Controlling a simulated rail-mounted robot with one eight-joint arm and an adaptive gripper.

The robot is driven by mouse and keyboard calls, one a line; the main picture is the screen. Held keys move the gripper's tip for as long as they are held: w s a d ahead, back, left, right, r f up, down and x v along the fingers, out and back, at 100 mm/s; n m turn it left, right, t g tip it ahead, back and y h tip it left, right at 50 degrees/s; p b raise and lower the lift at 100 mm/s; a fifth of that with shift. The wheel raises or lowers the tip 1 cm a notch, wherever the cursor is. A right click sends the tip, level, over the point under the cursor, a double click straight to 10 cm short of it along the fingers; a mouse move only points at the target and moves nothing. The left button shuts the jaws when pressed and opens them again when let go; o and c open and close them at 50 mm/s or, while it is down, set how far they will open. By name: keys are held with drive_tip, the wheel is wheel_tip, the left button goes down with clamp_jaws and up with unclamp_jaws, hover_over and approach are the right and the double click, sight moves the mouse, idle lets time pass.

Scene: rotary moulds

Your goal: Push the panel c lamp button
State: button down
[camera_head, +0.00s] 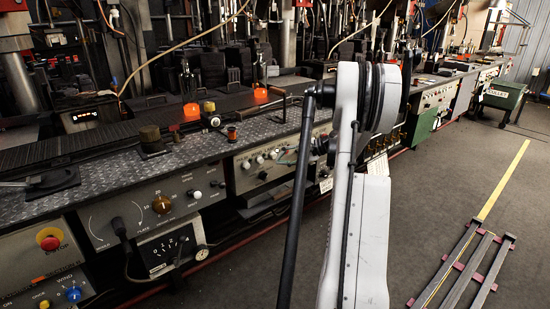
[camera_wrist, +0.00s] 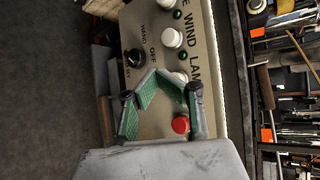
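In the wrist view, a beige control panel (camera_wrist: 203,48) fills the middle, its lettering sideways. It reads "WIND" and "LAM", the rest covered by my finger. White round buttons sit in a row: one at the top, a second white button (camera_wrist: 172,38) below it, and a third white button (camera_wrist: 180,76) partly behind my right finger. A red button (camera_wrist: 181,125) shows between my fingers. My gripper (camera_wrist: 159,73) has green pads, and its fingertips come together over the panel with nothing visible between them. Contact cannot be told. In the head view my arm hides the gripper.
A black knob (camera_wrist: 135,57) marked "OFF" is left of the white buttons.

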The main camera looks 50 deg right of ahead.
drive_tip(key=s, duration=0.2)
drive_tip(key=s+a, duration=0.1)
drive_tip(key=s, duration=0.1)
drive_tip(key=shift+s+a, duration=0.1)
drive_tip(key=shift+s, duration=0.05)
idle(0.5)
drive_tip(key=w+a+r+n+g+p, duration=0.1)
drive_tip(key=w+a+r+n+g, duration=0.3)
drive_tip(key=a, duration=0.7)
drive_tip(key=w+a+r+t+h+p, duration=0.15)
drive_tip(key=a+r, duration=0.35)
drive_tip(key=a, duration=0.5)
drive_tip(key=w+a+r+n+g+p, duration=0.15)
drive_tip(key=a+r, duration=0.35)
drive_tip(key=a, duration=0.6)
drive_tip(key=s+a+r+n+h+p, duration=0.1)
drive_tip(key=s+a+n+h+p, duration=0.1)
drive_tip(key=s+a+n, duration=0.3)
drive_tip(key=s+a+r+n+h+p, duration=0.2)
drive_tip(key=s+a+n, duration=0.4)
drive_tip(key=s+a, duration=0.6)
drive_tip(key=shift+s+a+r+g+p, duration=0.2)
drive_tip(key=shift+s+a+g+p, duration=0.3)
drive_tip(key=shift+a, duration=3.6)
